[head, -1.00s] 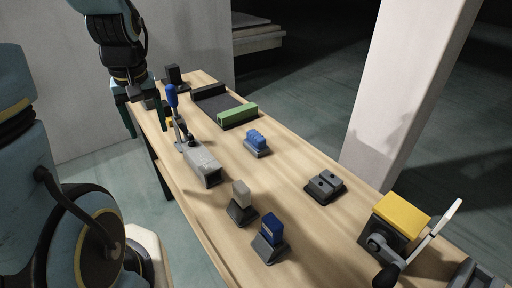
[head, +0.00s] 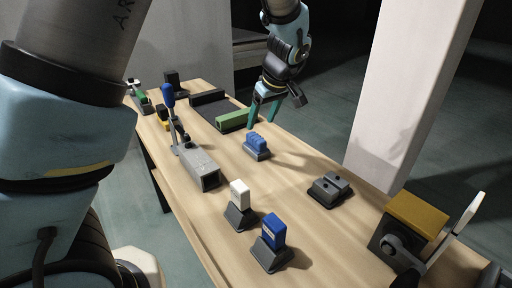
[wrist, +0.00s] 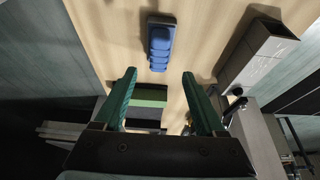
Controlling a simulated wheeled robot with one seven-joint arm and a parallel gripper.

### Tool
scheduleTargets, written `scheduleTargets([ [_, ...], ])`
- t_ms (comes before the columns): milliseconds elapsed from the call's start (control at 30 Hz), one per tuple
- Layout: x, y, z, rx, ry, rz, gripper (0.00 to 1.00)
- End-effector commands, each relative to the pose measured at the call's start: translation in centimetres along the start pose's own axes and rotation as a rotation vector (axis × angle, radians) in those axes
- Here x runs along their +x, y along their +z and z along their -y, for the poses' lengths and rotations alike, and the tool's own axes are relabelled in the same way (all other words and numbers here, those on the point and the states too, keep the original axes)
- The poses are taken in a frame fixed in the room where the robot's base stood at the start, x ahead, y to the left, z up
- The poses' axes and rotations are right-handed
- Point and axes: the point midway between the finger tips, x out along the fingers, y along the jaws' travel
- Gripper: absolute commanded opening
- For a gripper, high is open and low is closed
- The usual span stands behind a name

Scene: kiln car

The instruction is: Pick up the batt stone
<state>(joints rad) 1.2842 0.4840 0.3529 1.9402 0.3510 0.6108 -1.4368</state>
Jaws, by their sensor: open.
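My gripper (head: 263,122) is open and empty, its green fingers pointing down near the table's far right edge. It hangs close to a blue ribbed block (head: 257,143) on a grey base. In the wrist view that block (wrist: 160,42) lies beyond the gap between my open fingertips (wrist: 159,74). I cannot tell for sure which piece is the batt stone. Other candidates are a white block (head: 240,193) and a blue block (head: 273,230), each upright in a dark holder nearer the front, and a green bar (head: 233,121) on a dark tray's edge.
A grey box-shaped fixture with a blue-handled lever (head: 198,167) stands mid-table. A dark two-part block (head: 329,188) lies at right. A yellow-topped device with a pale lever (head: 415,215) stands at the near right. A pale pillar (head: 405,95) rises beyond the right edge.

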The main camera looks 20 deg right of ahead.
Motion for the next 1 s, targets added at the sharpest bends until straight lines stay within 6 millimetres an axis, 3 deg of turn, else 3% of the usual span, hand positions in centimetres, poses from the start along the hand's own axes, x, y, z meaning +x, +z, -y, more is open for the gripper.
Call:
scheduleTargets([
  [133,2.2,-0.1,0.1,0.0,-0.004,0.001,0.72],
  [433,4.5,0.0,0.1,0.001,-0.003,0.002,0.72],
  [700,8.0,0.2,-0.1,0.0,-0.003,0.002,0.72],
  [1000,8.7,0.3,-0.1,0.0,0.0,0.001,0.72],
])
